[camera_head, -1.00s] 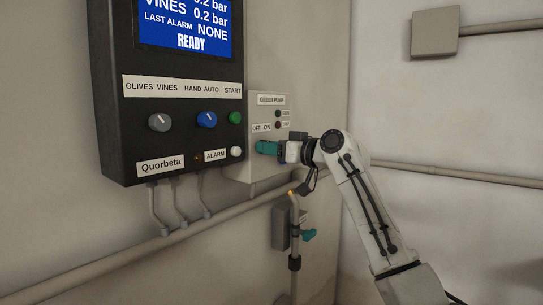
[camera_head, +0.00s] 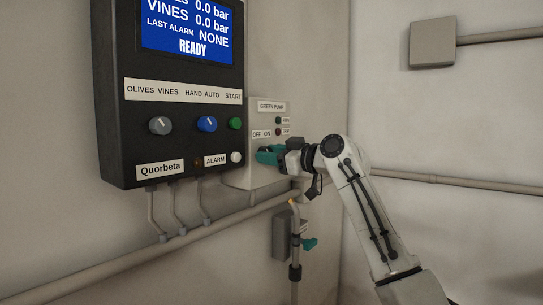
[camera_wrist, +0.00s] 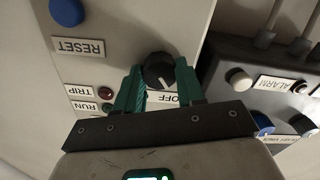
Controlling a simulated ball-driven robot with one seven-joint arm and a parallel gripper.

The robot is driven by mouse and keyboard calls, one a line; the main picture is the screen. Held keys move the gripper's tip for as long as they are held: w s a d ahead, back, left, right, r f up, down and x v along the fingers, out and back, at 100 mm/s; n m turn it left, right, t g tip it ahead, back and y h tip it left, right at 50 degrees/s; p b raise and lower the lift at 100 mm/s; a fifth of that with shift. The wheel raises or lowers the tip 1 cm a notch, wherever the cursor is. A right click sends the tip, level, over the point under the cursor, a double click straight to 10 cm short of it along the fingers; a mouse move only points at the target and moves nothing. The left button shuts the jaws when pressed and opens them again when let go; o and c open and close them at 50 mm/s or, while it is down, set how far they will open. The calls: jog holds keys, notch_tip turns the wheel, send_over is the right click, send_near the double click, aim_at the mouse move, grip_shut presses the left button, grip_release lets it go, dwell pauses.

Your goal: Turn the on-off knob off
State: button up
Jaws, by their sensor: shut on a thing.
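The on-off knob (camera_wrist: 159,70) is black with a white mark and sits on the pale green pump box (camera_wrist: 128,22) in the wrist view, which shows the panel upside down. The mark points down toward the OFF label (camera_wrist: 168,98). The ON label is hidden behind a finger. My gripper (camera_wrist: 159,73) has its teal fingers on both sides of the knob and is shut on it. In the head view my gripper (camera_head: 269,155) is at the pump box (camera_head: 270,120), just below its OFF and ON labels, and hides the knob.
The dark control panel (camera_head: 117,110) stands close to the left of my gripper, with knobs, a green button and a screen reading 0.0 bar. A pipe (camera_head: 130,259) runs below, with a teal-handled valve (camera_head: 309,243). The right wall is mostly clear.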

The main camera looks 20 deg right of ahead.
jog(key=shift+f, duration=0.1)
jog(key=o, duration=1)
jog(key=shift+o, duration=0.2)
jog(key=shift+d, duration=0.1)
jog(key=b+v, duration=0.1)
jog(key=v, duration=0.9)
jog(key=shift+s+d+b, duration=0.15)
jog(key=shift+s+b, duration=0.15)
